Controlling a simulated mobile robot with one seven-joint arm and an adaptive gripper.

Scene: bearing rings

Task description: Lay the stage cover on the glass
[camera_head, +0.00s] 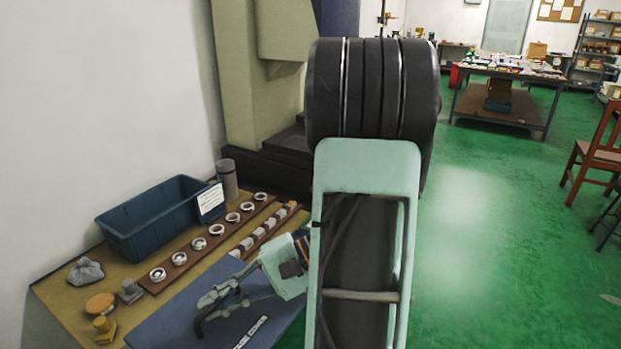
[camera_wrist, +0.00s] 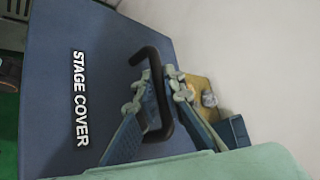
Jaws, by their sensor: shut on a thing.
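The stage cover (camera_head: 182,318) is a flat blue panel with white lettering and a black arched handle (camera_head: 203,325). It lies over the front of the bench in the head view, its near part cut off by the frame. In the wrist view the cover (camera_wrist: 50,75) fills the left and middle, with the handle (camera_wrist: 158,75) upright on it. My gripper (camera_head: 208,300) is shut on the handle; its fingers (camera_wrist: 160,92) sit either side of the bar. I cannot tell whether the cover touches what is under it. No glass is visible.
On the tan bench (camera_head: 62,300) stand a blue bin (camera_head: 150,225), a wooden strip (camera_head: 178,270) with several bearing rings, a second strip (camera_head: 262,232) with blocks, a grey cylinder (camera_head: 228,178), a cloth (camera_head: 86,271) and a brass piece (camera_head: 103,328). A wall borders the left.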

